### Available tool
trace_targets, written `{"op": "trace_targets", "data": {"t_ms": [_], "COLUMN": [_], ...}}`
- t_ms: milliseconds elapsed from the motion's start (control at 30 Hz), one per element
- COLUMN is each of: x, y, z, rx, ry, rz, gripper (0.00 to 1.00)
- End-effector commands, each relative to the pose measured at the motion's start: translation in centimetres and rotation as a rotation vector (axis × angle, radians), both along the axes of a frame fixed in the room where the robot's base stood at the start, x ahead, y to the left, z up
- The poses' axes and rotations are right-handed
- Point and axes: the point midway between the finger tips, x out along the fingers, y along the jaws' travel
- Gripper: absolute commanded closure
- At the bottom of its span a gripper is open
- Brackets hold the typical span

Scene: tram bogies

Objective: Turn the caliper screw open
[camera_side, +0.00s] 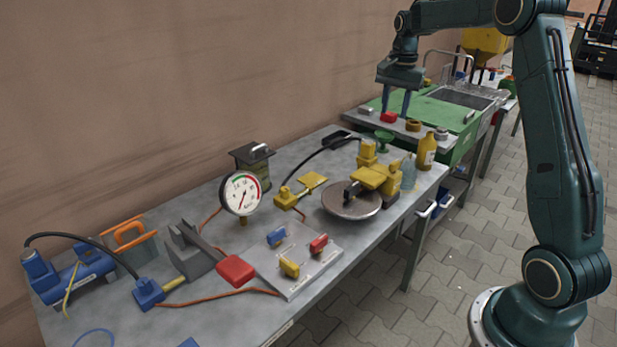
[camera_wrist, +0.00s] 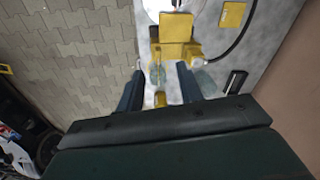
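A yellow caliper (camera_side: 370,177) sits over the edge of a round metal brake disc (camera_side: 345,205) on the grey bench. The caliper also shows in the wrist view (camera_wrist: 176,32), with the disc (camera_wrist: 172,6) at the top edge. I cannot clearly pick out its screw. My gripper (camera_side: 395,112) is in the air beyond the caliper, toward the green cabinet, and apart from it. In the wrist view its two dark fingers (camera_wrist: 160,83) are spread with nothing held between them.
A yellow bottle (camera_side: 427,150) and a clear bottle (camera_side: 408,172) stand near the caliper. A panel (camera_side: 300,262) with blue, red and yellow handles lies in front. A round gauge (camera_side: 241,193) stands left. A red block (camera_side: 388,117) is on the shelf by my gripper.

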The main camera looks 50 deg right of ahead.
Motion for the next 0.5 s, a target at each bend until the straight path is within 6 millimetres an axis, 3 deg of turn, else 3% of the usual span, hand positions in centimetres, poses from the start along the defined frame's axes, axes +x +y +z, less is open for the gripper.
{"op": "trace_targets", "data": {"t_ms": [33,200,500], "x": [0.2,0.6,0.7], "y": [-1.4,-4.6,-6.6], "z": [-1.1,-3.7,-5.3], "rx": [0.009,0.031,0.043], "ry": [0.011,0.038,0.054], "rz": [-0.041,-0.151,-0.222], "gripper": [0.64,0.64,0.64]}}
